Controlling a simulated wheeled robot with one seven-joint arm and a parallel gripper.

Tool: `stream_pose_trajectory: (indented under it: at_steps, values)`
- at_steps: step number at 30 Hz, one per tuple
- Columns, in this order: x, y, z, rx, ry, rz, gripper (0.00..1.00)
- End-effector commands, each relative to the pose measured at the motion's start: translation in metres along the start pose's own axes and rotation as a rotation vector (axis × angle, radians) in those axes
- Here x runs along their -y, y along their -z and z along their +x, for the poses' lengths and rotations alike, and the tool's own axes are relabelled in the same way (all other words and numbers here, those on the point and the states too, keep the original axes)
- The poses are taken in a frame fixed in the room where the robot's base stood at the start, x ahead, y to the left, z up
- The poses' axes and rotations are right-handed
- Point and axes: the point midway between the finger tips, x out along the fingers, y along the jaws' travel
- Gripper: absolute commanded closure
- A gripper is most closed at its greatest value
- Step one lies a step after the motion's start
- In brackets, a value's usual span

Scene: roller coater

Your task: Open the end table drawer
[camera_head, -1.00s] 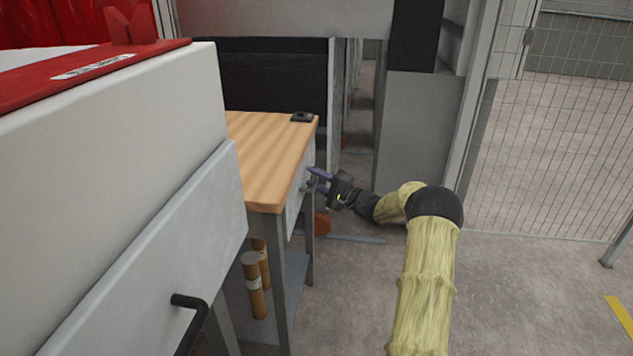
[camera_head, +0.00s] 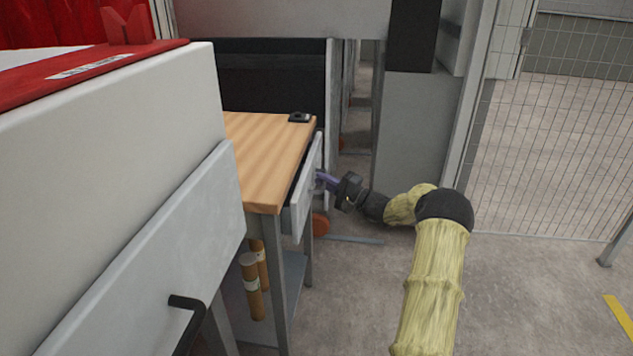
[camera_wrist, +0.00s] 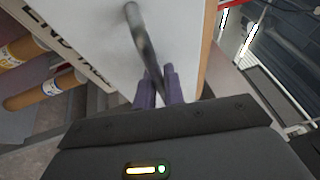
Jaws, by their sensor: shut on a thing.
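The end table (camera_head: 268,150) has a wooden top and grey metal legs. Its grey drawer (camera_head: 303,193) stands a little way out from under the top, with a dark gap behind its front. In the wrist view the drawer front (camera_wrist: 95,35) is pale, with a bar handle (camera_wrist: 140,38) across it. My gripper (camera_head: 322,180) is at the drawer front, and its purple fingers (camera_wrist: 158,88) are closed around one end of the handle.
A large grey-white machine with a red top (camera_head: 110,130) and black handle (camera_head: 187,312) fills the left. Brown rolls (camera_head: 250,285) sit beneath the tabletop. A wire fence (camera_head: 555,130) stands at right. Floor right of the table is open.

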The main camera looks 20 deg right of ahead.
Motion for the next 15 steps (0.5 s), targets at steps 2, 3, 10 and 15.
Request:
stream_pose_trajectory:
  at_steps: [2, 3, 10, 15]
  values:
    - [0.002, 0.007, -0.017, -0.004, -0.001, 0.0, 1.0]
    - [0.003, 0.011, -0.024, -0.004, -0.002, -0.001, 1.0]
    - [0.013, 0.032, -0.076, -0.005, -0.001, 0.0, 1.0]
    - [0.021, 0.047, -0.112, -0.005, -0.001, 0.0, 1.0]
